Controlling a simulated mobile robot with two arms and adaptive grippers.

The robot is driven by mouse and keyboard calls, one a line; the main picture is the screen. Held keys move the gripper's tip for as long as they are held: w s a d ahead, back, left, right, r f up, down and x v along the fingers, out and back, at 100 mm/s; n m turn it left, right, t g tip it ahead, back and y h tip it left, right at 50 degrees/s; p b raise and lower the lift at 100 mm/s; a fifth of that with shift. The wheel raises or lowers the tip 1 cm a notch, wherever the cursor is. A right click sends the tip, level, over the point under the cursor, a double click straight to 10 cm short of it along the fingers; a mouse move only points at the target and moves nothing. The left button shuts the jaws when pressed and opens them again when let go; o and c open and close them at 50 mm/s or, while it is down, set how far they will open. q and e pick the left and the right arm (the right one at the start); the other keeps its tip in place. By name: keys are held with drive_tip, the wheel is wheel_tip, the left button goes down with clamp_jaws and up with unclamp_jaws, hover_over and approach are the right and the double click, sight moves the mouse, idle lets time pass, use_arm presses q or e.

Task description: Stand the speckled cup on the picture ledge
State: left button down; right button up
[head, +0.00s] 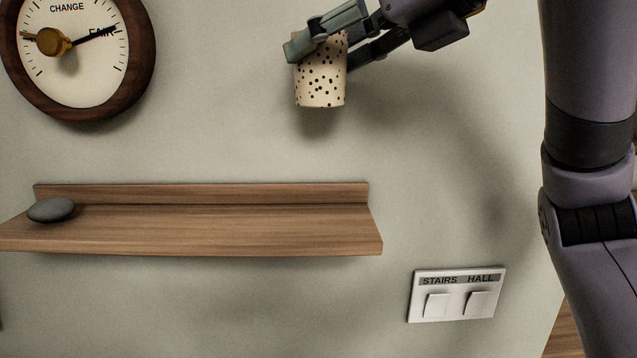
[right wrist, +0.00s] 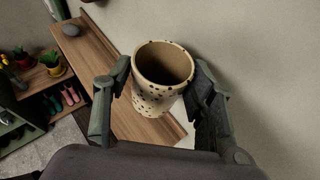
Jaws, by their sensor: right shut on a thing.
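The speckled cup (head: 321,82) is cream with dark spots and hangs upright in the air, above the right part of the picture ledge. My right gripper (head: 318,45) is shut on the cup, with its fingers on either side near the top. In the right wrist view the cup (right wrist: 158,98) shows its open, empty-looking mouth between the two fingers (right wrist: 160,88). The picture ledge (head: 210,228) is a brown wooden shelf with a raised back strip on the wall. It also shows below the cup in the right wrist view (right wrist: 95,62). My left gripper is not in view.
A dark grey stone (head: 51,209) lies at the ledge's left end; the rest of the ledge is bare. A round wood-rimmed dial (head: 135,75) hangs above left. A switch plate (head: 457,295) is below right. Potted plants (right wrist: 52,66) stand on low shelving.

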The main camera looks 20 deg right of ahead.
drive_tip(key=shift+w+f+b, duration=0.1)
drive_tip(key=shift+f+b, duration=0.45)
drive_tip(key=shift+f, duration=6.45)
drive_tip(key=shift+f, duration=0.1)
drive_tip(key=o, duration=1.2)
drive_tip(key=shift+o, duration=0.2)
drive_tip(key=shift+s+r, duration=0.2)
drive_tip(key=v, duration=1.1)
drive_tip(key=shift+s+d+b, duration=0.25)
drive_tip(key=shift+d+b, duration=0.05)
drive_tip(key=shift+b, duration=0.1)
